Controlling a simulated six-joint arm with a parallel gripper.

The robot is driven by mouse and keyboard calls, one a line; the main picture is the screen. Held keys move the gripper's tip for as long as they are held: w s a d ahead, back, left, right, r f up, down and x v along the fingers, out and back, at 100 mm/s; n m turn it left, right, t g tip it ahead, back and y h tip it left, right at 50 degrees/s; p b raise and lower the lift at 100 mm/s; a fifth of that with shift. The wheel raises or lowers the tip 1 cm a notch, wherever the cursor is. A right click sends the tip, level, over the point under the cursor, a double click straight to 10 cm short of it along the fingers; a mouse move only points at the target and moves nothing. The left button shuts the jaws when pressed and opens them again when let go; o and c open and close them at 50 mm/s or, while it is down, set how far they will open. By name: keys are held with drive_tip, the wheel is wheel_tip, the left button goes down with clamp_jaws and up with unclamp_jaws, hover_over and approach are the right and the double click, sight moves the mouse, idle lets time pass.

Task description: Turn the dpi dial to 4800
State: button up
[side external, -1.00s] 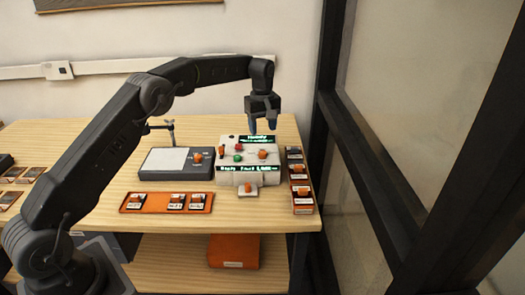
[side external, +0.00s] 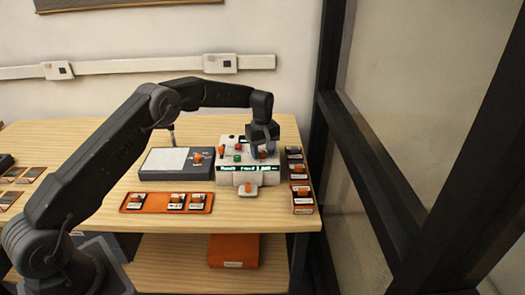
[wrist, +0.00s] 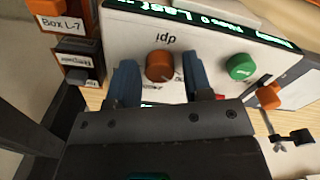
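The dpi dial (wrist: 159,66) is an orange round knob on the white machine (wrist: 121,40); the "dpi" lettering appears upside down in the wrist view. I cannot read its setting. In the side view the dial is largely hidden by my gripper (side external: 262,151), which is low over the right part of the machine (side external: 225,176). In the wrist view my gripper (wrist: 162,80) is open, with one blue finger on each side of the dial. A gap shows between the dial and each finger. A lit green-text display runs along the machine's front.
A green button (wrist: 240,67) lies beside one finger; a red button (side external: 238,146) is close by. Labelled boxes (side external: 301,189) stand right of the machine. A grey device (side external: 170,171) with an orange knob and an orange tray (side external: 156,203) are on the left.

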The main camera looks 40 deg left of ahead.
drive_tip(key=c, duration=0.7)
drive_tip(key=shift+m, duration=0.4)
drive_tip(key=m, duration=2.2)
drive_tip(key=shift+m, duration=0.7)
